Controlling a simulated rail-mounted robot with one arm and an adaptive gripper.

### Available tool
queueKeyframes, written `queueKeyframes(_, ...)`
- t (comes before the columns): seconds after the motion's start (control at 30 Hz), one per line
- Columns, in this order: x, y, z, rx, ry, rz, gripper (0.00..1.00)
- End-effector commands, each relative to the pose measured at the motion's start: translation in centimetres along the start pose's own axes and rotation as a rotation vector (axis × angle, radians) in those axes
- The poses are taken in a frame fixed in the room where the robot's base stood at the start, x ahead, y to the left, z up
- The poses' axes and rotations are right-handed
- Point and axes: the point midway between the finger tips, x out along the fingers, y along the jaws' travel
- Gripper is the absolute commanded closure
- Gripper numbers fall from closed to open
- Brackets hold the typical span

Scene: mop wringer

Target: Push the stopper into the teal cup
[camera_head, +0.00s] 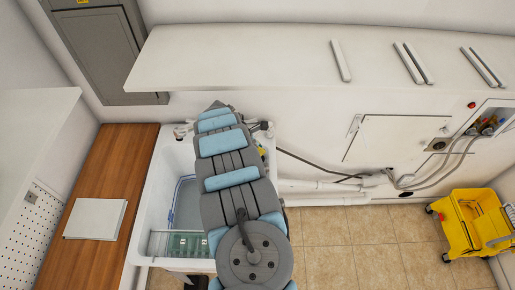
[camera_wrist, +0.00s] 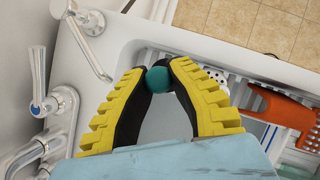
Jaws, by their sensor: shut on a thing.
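In the wrist view my gripper (camera_wrist: 157,72) has yellow and black fingers, closed in at the tips on a small rounded teal thing (camera_wrist: 166,77). Its far side is partly covered by the fingers, and I cannot tell whether it is the teal cup. It is over the white sink. I cannot make out a separate stopper. In the head view my arm covers the middle of the sink and hides the held thing; only a bit of yellow shows beside the arm.
Metal taps (camera_wrist: 88,48) stand along the sink's left side in the wrist view. An orange-handled tool (camera_wrist: 284,112) and a white perforated piece (camera_wrist: 216,77) lie at right. A yellow mop bucket (camera_head: 470,224) stands on the tiled floor. A wooden counter (camera_head: 118,160) borders the sink (camera_head: 150,215).

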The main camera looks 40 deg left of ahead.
Motion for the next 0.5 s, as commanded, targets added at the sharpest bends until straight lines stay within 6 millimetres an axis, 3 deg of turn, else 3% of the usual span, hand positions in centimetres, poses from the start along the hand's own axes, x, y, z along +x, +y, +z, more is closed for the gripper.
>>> queueKeyframes(0.5, 2.6, 0.0, -1.5, 0.000, 0.002, 0.000, 1.00)
